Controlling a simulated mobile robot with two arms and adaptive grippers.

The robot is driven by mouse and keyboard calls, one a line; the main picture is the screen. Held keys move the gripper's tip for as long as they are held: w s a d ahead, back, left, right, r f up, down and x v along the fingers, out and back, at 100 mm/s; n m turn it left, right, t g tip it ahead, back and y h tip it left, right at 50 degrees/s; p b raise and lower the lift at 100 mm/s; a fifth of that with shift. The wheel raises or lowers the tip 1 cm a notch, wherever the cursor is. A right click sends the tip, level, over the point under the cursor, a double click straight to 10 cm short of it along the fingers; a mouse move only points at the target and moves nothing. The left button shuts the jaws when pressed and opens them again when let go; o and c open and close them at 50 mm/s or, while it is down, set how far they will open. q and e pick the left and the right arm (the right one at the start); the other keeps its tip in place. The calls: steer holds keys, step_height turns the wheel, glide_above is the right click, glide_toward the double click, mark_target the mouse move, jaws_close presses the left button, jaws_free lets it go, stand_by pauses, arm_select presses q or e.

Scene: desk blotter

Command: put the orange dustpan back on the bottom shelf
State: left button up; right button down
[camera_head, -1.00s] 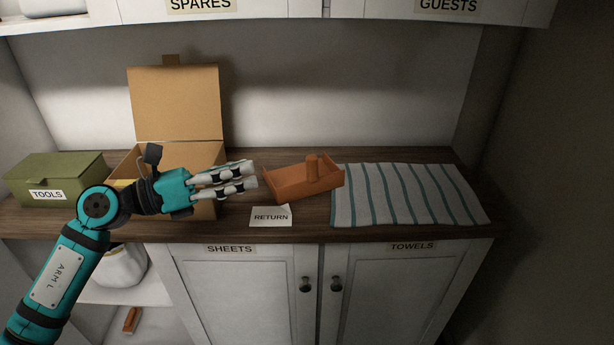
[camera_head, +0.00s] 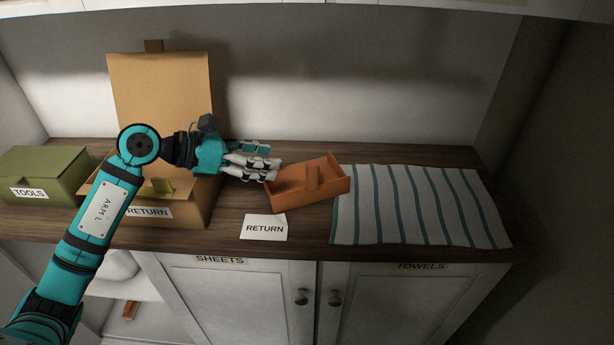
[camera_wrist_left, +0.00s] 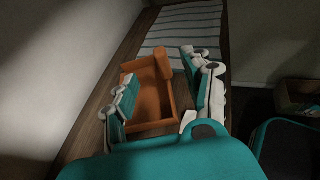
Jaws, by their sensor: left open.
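The orange dustpan (camera_head: 308,184) sits on the wooden counter, between the open cardboard box and the striped towel. In the left wrist view the dustpan (camera_wrist_left: 153,103) lies between the two spread fingers of my gripper (camera_wrist_left: 160,92). The fingers are open; I cannot tell whether they touch it. Below the counter at lower left, a shelf (camera_head: 150,322) shows partly, with a small orange-brown item (camera_head: 130,310) on it. My right gripper is not in view.
The open cardboard box (camera_head: 190,205) with a RETURN label stands left of the dustpan, and a green TOOLS box (camera_head: 45,165) beyond it. A RETURN card (camera_head: 264,227) lies in front. The striped towel (camera_head: 415,205) covers the counter at right. Cupboard doors (camera_head: 240,300) are closed below.

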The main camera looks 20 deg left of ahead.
mark_target(306, 164)
arm_select(q)
steer(key=p+x, duration=0.1)
steer(key=x, duration=0.5)
steer(key=shift+w+d+f, duration=0.15)
steer(key=shift+w, duration=0.05)
steer(key=shift+w+d+p, duration=0.15)
steer(key=shift+d+p, duration=0.05)
steer(key=shift+p, duration=0.25)
steer(key=p+x, duration=0.1)
steer(key=x, duration=0.3)
steer(key=shift+w+d+f+p, duration=0.1)
steer(key=shift+w+f+p, duration=0.05)
steer(key=shift+f+p, duration=0.15)
steer(key=shift+d+f, duration=0.1)
steer(key=c, duration=0.6)
jaws_close()
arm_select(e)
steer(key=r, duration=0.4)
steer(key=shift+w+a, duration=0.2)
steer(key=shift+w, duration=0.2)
